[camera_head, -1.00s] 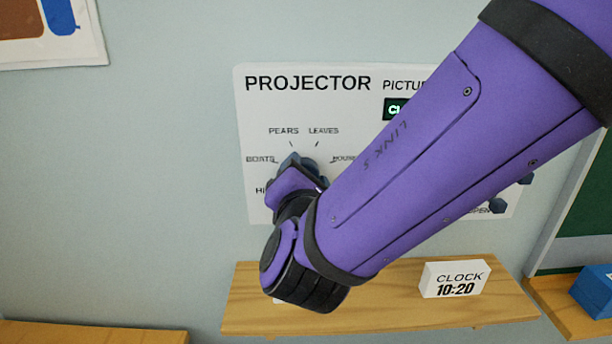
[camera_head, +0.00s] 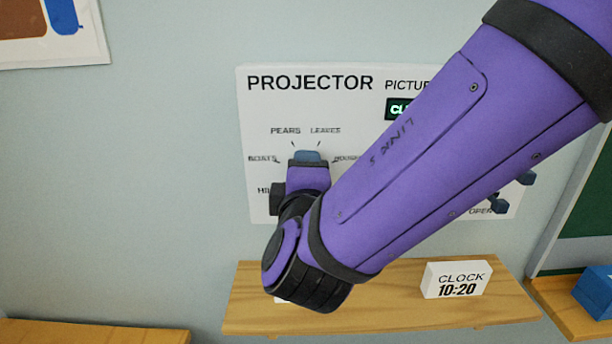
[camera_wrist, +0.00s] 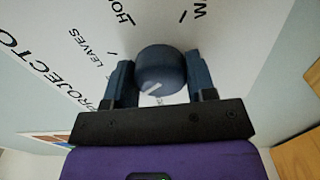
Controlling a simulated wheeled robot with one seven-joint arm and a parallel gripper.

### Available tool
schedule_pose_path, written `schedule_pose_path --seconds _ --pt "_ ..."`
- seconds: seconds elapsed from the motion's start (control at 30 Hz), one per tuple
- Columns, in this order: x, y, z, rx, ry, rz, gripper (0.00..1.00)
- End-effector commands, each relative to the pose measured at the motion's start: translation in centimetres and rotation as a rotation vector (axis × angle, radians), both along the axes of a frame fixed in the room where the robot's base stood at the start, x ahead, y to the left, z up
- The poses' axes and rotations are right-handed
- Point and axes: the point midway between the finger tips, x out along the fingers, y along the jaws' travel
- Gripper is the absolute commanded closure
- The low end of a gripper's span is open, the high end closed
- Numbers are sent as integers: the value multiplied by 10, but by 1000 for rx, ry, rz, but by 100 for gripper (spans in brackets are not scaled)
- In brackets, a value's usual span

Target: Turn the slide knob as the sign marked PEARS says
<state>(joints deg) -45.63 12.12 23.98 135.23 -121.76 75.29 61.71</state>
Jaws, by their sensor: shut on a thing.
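The slide knob (camera_wrist: 162,66) is round and dark blue with a white pointer line on its face. In the wrist view it sits between the two fingers of my gripper (camera_wrist: 161,80), which is shut on it. The pointer line slants to the lower left there. In the head view my gripper (camera_head: 307,165) is at the dial on the white PROJECTOR panel (camera_head: 310,110), largely covering the knob. The labels PEARS (camera_head: 285,131), LEAVES (camera_head: 325,130), BOATS and a partly covered HOUSE label surround the dial. No separate sign marked PEARS is readable.
My arm covers the panel's right middle, including part of a dark display (camera_head: 398,110). Below is a wooden shelf (camera_head: 400,315) with a white clock reading 10:20 (camera_head: 456,280).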

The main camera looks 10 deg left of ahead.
Motion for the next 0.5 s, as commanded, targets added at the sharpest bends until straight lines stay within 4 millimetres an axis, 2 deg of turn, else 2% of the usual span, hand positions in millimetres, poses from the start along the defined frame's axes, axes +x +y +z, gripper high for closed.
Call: schedule_pose_path --seconds 0.5 --pt "0 0 -2 123 33 0 73"
